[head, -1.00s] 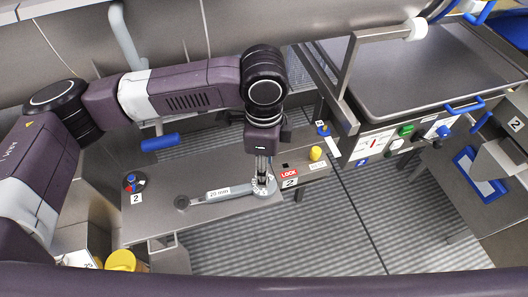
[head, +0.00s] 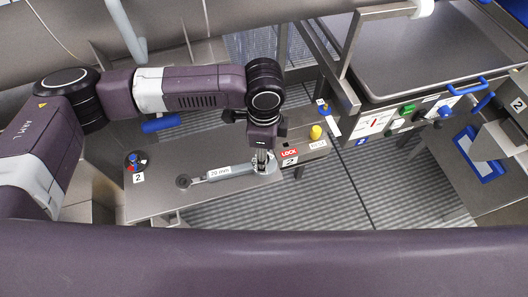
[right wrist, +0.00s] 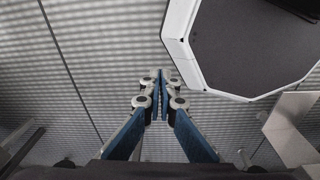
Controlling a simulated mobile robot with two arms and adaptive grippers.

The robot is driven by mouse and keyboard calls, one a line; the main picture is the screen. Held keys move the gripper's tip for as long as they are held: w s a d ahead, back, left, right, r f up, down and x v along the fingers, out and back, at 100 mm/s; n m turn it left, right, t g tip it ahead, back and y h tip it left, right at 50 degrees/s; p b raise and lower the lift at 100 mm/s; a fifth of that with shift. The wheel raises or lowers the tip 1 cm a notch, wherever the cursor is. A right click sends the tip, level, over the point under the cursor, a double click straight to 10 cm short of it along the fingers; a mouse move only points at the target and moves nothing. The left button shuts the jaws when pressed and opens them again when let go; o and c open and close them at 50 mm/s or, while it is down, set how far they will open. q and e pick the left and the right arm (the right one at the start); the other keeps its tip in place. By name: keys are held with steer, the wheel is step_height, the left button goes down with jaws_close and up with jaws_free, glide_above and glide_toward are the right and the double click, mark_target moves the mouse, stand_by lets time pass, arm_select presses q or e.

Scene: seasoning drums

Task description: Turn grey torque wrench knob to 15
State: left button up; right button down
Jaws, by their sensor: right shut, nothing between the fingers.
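The grey torque wrench (head: 228,171), labelled "20 mm", lies on the metal bench with its round head at the left. Its knob end (head: 264,168) is at the right, with a pale dial partly hidden under my left gripper. My left gripper (head: 263,158) points straight down at this knob end. The fingers look close together there, but whether they grip the knob is too small to tell. The dial's numbers cannot be read. My right gripper (right wrist: 161,76) is shut and empty in the right wrist view, above a striped grey floor and away from the wrench.
A red LOCK label (head: 289,153) and a yellow knob (head: 316,132) are right of the wrench. A red and blue knob (head: 134,160) stands at the bench's left end. A control panel (head: 385,122) is at the right. A light-rimmed dark panel (right wrist: 250,45) is near my right gripper.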

arm_select(q)
steer(key=c, duration=0.6)
jaws_close()
arm_select(e)
steer(key=shift+s, duration=0.75)
